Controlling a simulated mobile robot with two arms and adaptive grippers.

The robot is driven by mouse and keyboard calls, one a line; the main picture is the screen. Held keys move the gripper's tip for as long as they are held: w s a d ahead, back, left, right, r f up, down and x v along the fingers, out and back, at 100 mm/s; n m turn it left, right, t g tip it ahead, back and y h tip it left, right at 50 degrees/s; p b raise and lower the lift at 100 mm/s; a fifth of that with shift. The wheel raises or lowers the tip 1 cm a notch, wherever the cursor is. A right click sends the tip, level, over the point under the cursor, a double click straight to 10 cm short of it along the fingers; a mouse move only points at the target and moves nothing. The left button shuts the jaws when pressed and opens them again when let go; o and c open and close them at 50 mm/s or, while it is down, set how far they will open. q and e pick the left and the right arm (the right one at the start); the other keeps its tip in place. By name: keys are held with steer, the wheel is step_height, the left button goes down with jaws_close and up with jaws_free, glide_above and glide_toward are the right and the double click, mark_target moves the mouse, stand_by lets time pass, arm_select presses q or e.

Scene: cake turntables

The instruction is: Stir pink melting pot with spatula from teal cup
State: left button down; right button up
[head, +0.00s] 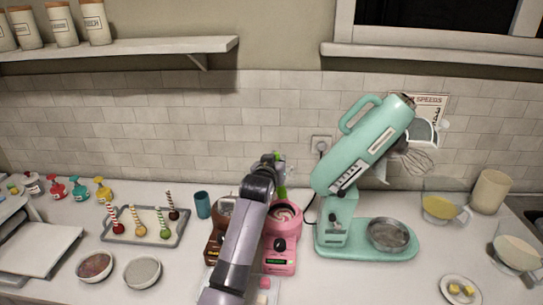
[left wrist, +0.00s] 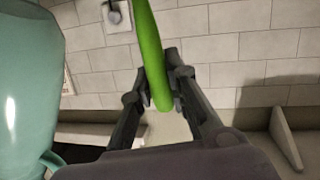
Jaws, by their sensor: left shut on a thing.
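The pink melting pot (head: 284,218) stands on the counter right of my left arm, with a pale pink and dark swirl in its bowl. The teal cup (head: 203,204) stands left of my arm, and no spatula shows in it. My left gripper (head: 275,165) is above and behind the pots. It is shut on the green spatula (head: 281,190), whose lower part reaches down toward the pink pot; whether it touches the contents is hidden. In the left wrist view the fingers (left wrist: 162,85) hold the green spatula handle (left wrist: 150,50). My right gripper is not in view.
A brown melting pot (head: 217,235) is partly hidden by my left arm. A teal stand mixer (head: 362,165) stands close on the right. A tray of decorated treats (head: 146,232) and two bowls lie left. A plate (head: 460,290) is at front right.

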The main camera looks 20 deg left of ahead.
arm_select(q)
steer(key=shift+s+a+f+b, duration=0.1)
steer(key=shift+a+f+b, duration=0.1)
steer(key=shift+f+b, duration=0.35)
steer(key=shift+a+f+b, duration=0.2)
steer(key=shift+f+b, duration=0.2)
steer(key=shift+f, duration=0.25)
steer(key=f+b, duration=0.2)
steer(key=shift+d+f, duration=0.3)
steer(key=shift+f, duration=0.05)
steer(key=shift+f+b, duration=0.35)
steer(key=shift+b, duration=0.1)
step_height(320, 180, down, 5)
steer(key=b, duration=0.2)
steer(key=shift+a+f+b, duration=0.1)
steer(key=shift+f+b, duration=0.05)
steer(key=shift+b, duration=0.15)
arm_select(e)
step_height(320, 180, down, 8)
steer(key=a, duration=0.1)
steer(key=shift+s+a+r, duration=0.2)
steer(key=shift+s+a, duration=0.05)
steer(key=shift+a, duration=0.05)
arm_select(q)
steer(key=shift+f, duration=0.15)
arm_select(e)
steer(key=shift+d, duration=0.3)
